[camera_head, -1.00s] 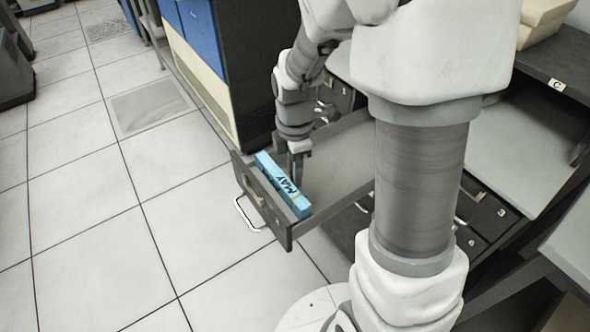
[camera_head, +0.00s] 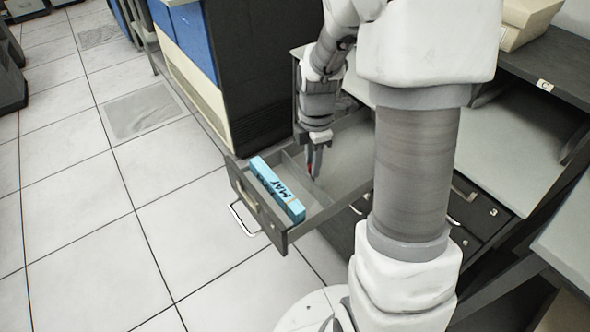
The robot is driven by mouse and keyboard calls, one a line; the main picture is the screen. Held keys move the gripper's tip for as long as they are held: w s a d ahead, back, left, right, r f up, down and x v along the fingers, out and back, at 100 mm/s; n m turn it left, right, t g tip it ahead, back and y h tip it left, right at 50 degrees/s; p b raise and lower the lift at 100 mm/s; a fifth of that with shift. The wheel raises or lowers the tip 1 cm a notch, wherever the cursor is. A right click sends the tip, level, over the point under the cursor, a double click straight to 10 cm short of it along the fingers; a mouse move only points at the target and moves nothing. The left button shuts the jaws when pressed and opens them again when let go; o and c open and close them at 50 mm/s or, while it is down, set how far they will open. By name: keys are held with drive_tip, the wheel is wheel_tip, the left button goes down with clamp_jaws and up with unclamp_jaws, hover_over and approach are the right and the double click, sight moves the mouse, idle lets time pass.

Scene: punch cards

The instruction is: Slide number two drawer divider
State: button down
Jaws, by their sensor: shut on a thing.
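An open grey drawer (camera_head: 272,228) sticks out from the cabinet. A light blue card block marked MAY (camera_head: 277,189) lies along the inside of its front wall. A thin grey drawer divider (camera_head: 297,178) stands across the drawer behind the block, with a gap between them. My gripper (camera_head: 314,172) reaches down into the drawer and is shut on the divider. My arm hides part of the drawer's back.
A drawer marked 3 (camera_head: 480,205) is closed at the right. A dark cabinet with blue panels (camera_head: 196,40) stands behind the open drawer. A shelf marked C (camera_head: 545,86) is at the upper right. Clear tiled floor (camera_head: 80,240) lies to the left.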

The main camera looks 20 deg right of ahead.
drive_tip(key=d, duration=0.2)
drive_tip(key=w+d, duration=0.1)
drive_tip(key=d, duration=0.1)
drive_tip(key=w+d, duration=0.1)
drive_tip(key=d, duration=0.1)
drive_tip(key=shift+d+p, duration=0.25)
drive_tip(key=shift+p, duration=0.05)
drive_tip(key=c, duration=0.7)
unclamp_jaws()
drive_tip(key=shift+o, duration=0.2)
drive_tip(key=shift+a, duration=0.1)
wheel_tip(320, 180, up, 18)
drive_tip(key=p, duration=0.3)
drive_tip(key=shift+f+p, duration=0.25)
drive_tip(key=shift+p, duration=0.15)
